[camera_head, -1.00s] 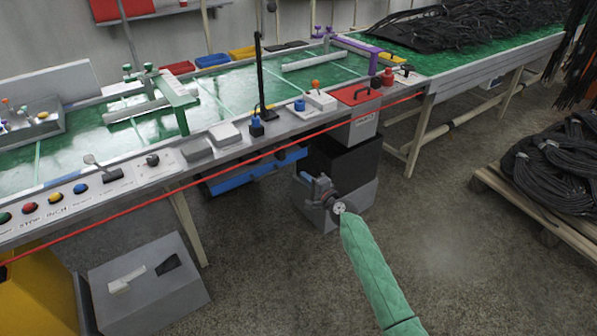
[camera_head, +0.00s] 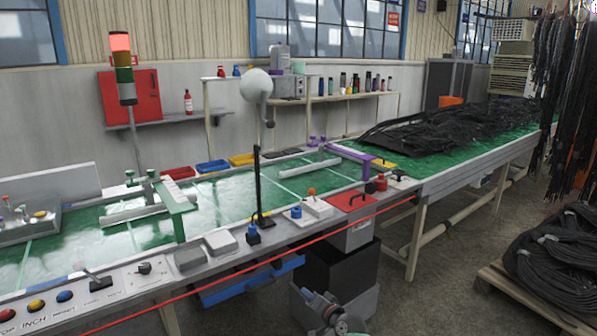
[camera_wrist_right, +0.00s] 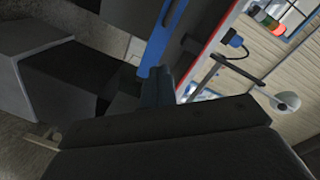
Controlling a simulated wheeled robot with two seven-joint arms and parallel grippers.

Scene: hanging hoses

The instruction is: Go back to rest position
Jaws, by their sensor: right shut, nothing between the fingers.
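My right gripper (camera_head: 321,302) is at the bottom of the head view, in front of the grey and black boxes under the table. It is shut and holds nothing. In the right wrist view its dark fingers (camera_wrist_right: 156,88) are together, pointing toward the blue bar under the table. My left gripper is in neither view. Black hoses hang (camera_head: 572,95) at the right edge of the head view. More hoses lie on the green belt (camera_head: 455,128) at the back right.
A long table (camera_head: 228,262) with control buttons and a red cord along its front edge runs across the head view. A black hose pile (camera_head: 555,255) lies on a wooden pallet (camera_head: 497,281) at the right. Open floor (camera_head: 440,270) shows between table and pallet.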

